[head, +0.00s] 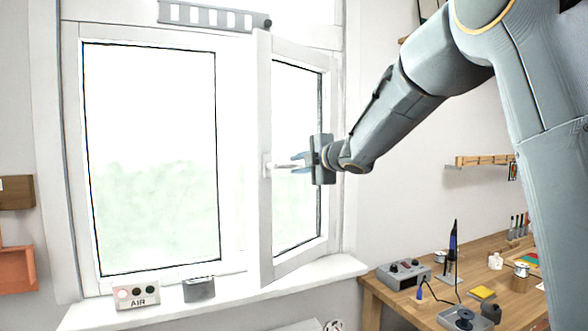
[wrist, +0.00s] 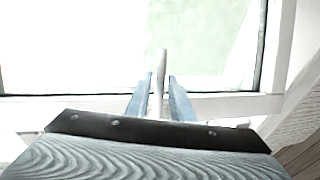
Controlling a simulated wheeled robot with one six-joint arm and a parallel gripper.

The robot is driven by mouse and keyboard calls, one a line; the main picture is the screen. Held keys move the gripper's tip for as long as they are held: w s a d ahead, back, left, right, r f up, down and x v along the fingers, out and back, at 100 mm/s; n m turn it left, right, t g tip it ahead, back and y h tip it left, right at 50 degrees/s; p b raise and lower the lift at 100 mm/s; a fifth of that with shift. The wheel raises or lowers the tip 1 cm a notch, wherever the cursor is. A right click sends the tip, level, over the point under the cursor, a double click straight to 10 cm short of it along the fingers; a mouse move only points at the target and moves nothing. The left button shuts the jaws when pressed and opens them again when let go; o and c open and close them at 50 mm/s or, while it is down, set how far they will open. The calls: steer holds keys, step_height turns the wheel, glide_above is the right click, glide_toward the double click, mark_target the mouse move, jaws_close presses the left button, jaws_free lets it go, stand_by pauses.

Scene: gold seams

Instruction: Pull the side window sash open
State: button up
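The side window sash (head: 264,215) is a white framed pane on the right of the window, standing angled out from its frame. Its white lever handle (head: 269,166) is on the left stile, with the lever pointing right. My gripper (head: 300,162) is at this handle, with one finger above and one below the lever. In the wrist view the handle (wrist: 163,62) stands between the two blue-grey fingers of my gripper (wrist: 160,90). A narrow gap shows beside it, so the fingers look open around it. The handle's inner end is partly hidden by the gripper.
The sill (head: 240,303) carries an AIR button box (head: 137,295) and a small grey box (head: 199,289). A wooden workbench (head: 385,297) with a grey control box (head: 404,273) and tools stands at the right. A wall rack (head: 482,161) hangs above it.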

steer(key=v, duration=0.4)
steer(key=shift+s+d+b, duration=0.2)
steer(key=shift+s+b, duration=0.1)
steer(key=shift+b, duration=0.1)
